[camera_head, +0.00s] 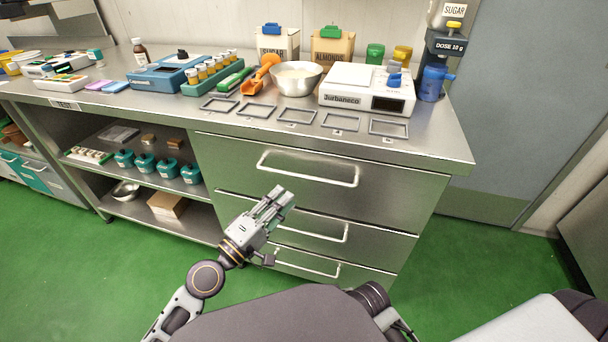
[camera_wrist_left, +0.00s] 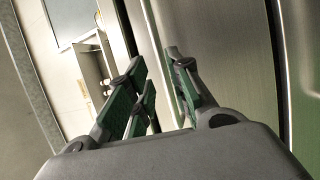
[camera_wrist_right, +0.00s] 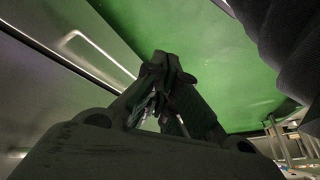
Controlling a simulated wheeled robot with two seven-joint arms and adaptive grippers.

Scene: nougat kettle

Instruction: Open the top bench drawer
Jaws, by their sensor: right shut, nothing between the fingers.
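The top bench drawer (camera_head: 395,190) is closed, flush in the steel bench front, with a wide pale bar handle (camera_head: 308,180) across it. My left gripper (camera_head: 282,196) is in front of the drawers, below and left of that handle in the head view, and apart from it. In the left wrist view its fingers (camera_wrist_left: 157,80) are spread with nothing between them, near a steel face. My right gripper (camera_wrist_right: 170,66) is shut and empty in the right wrist view, with green floor behind it and a bar handle (camera_wrist_right: 97,52) at upper left. It is hidden in the head view.
Two lower drawers with bar handles (camera_head: 322,232) are closed. The bench top (camera_head: 437,150) holds a scale (camera_head: 350,98), a steel bowl (camera_head: 297,80) and several frames. Open shelves (camera_head: 190,185) with teal jars lie left. Green floor (camera_head: 480,265) is clear at right.

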